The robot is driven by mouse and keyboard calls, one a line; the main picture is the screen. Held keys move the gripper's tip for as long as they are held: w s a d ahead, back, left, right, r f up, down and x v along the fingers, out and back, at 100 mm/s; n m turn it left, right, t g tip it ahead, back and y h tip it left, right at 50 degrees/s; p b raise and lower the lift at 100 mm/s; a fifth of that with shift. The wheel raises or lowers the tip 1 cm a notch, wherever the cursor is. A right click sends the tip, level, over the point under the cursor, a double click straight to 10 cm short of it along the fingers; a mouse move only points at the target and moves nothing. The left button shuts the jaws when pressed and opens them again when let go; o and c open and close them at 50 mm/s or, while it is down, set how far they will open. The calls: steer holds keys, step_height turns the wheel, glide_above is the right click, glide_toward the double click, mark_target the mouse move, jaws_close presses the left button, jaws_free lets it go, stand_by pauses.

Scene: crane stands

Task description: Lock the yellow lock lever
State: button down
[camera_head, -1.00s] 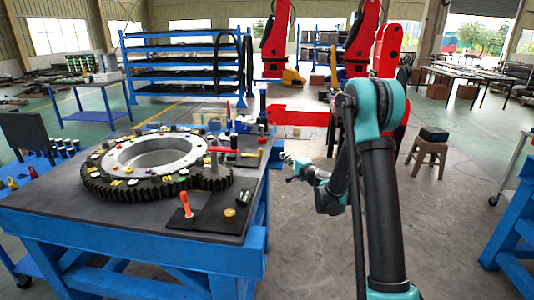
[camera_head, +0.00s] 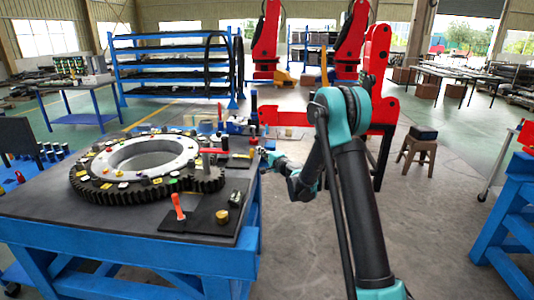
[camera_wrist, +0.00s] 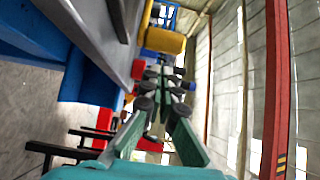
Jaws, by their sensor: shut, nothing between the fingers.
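A yellow lever-like piece (camera_head: 243,155) lies at the back right of the blue table, beside a red-handled part; I take it to be the lock lever. In the wrist view a yellow cylindrical piece (camera_wrist: 165,41) shows just beyond the fingertips, likely the same lever. My gripper (camera_head: 264,151) is small in the head view, just right of that table edge. In the wrist view my gripper (camera_wrist: 163,78) is shut and empty, pointing toward the yellow piece with a gap that I cannot judge. Whether the lever is locked is not clear.
The table (camera_head: 120,222) bears a large toothed ring (camera_head: 140,165), an orange-handled tool (camera_head: 178,206) and a brass knob (camera_head: 222,216). A red crane arm (camera_head: 285,117) stands behind my gripper. A stool (camera_head: 418,148) stands to the right; the floor between is clear.

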steer(key=shift+s+a, duration=0.5)
steer(key=shift+s, duration=0.2)
